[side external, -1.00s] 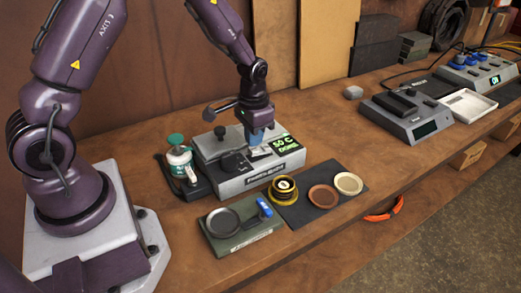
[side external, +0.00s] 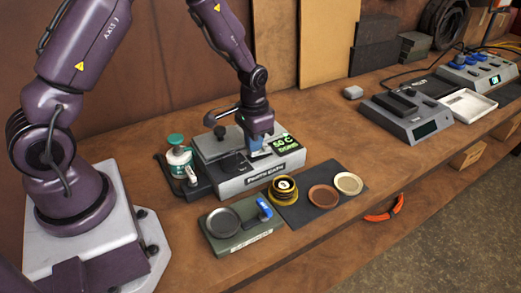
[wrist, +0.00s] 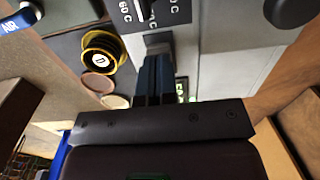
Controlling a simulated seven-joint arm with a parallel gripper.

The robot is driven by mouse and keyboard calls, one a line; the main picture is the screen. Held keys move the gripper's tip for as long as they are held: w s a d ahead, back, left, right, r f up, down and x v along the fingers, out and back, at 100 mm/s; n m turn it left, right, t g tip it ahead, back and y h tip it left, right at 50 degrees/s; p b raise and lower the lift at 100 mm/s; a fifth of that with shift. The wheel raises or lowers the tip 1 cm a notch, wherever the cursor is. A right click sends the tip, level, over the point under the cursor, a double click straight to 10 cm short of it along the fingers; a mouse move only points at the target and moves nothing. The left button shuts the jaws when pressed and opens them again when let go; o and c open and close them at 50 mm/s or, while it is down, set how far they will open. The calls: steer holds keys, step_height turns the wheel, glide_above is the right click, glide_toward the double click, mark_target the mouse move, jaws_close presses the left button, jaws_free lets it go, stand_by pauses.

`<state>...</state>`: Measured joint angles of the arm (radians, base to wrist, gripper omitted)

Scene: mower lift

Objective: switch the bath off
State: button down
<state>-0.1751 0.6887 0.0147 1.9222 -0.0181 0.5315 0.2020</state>
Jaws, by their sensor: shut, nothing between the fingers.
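The bath (side external: 250,180) is a grey box with a lid and a dark knob on top. Its green display (side external: 284,144) is lit and reads 50 C, with a second line too small to read. My gripper (side external: 256,146) is shut and empty, pointing down at the control panel, left of the display. In the wrist view, the shut fingertips (wrist: 157,58) are at a dark square switch (wrist: 158,39) on the grey panel. They partly cover it, and I cannot tell whether they touch. A temperature slider (wrist: 143,8) is beside it.
A green box with a blue lever (side external: 238,230) stands in front. Yellow-rimmed (side external: 283,189), brown and cream discs lie on a dark mat (side external: 315,210). A white-and-teal bottle (side external: 178,162) stands left of the bath. Grey devices (side external: 410,118) and a white tray (side external: 467,105) are at right.

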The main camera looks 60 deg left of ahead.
steer(key=shift+f, duration=0.25)
steer(key=shift+r, duration=3.5)
steer(key=s+d+r+t, duration=0.2)
steer(key=s+d+r, duration=0.1)
steer(key=s+r, duration=0.6)
steer(key=s+d+r+t, duration=0.3)
steer(key=s+d+r, duration=0.1)
steer(key=s+r, duration=0.5)
steer(key=shift+s+r+t, duration=0.2)
steer(key=shift+r+t, duration=0.1)
steer(key=shift+r, duration=0.6)
steer(key=shift+d, duration=0.1)
